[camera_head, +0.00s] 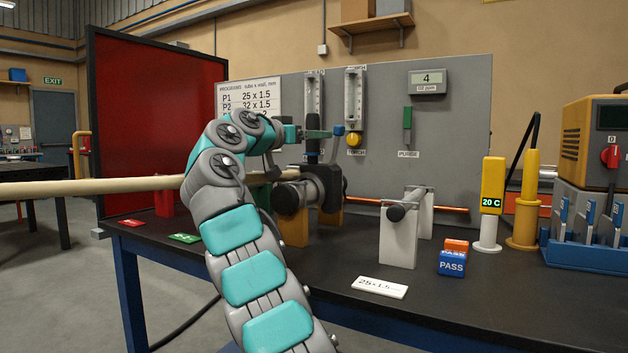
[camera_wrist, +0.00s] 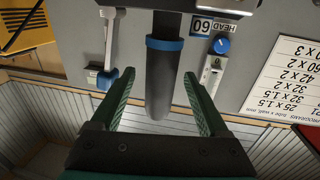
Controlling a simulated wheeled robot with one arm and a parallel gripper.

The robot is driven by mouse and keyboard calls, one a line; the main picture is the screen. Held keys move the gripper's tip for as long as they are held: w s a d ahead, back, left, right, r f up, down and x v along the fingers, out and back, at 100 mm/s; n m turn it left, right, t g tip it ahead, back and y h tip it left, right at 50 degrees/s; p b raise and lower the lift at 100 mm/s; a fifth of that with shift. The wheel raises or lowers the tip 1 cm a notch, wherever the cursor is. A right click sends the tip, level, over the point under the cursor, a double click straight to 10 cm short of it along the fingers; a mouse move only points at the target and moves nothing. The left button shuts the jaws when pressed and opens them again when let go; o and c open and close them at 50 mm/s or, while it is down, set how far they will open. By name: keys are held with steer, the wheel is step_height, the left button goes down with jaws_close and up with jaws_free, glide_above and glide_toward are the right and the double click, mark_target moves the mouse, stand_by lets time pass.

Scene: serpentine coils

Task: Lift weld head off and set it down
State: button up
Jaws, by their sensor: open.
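The weld head (camera_head: 322,186) is a dark clamp-like body on the tube line, mounted above the bench. A dark upright handle (camera_head: 313,150) rises from it. In the wrist view the handle (camera_wrist: 164,85) is a dark cylinder with a blue band, between the fingers of my gripper (camera_wrist: 157,78). The jaws are open, with a visible gap on each side of the handle. In the head view my gripper (camera_head: 310,134) is at the handle's upper part, above the weld head.
A copper tube (camera_head: 366,203) runs right to a white stand (camera_head: 399,240) with a black knob. A grey panel (camera_head: 440,130) with flowmeters stands close behind. Blue and orange blocks (camera_head: 452,262) and a card (camera_head: 379,287) lie at right. The front bench top is mostly clear.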

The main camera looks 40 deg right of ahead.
steer(key=p+x, duration=0.1)
steer(key=x, duration=0.3)
steer(key=shift+f, duration=0.15)
jaws_close()
stand_by(0.4)
stand_by(0.8)
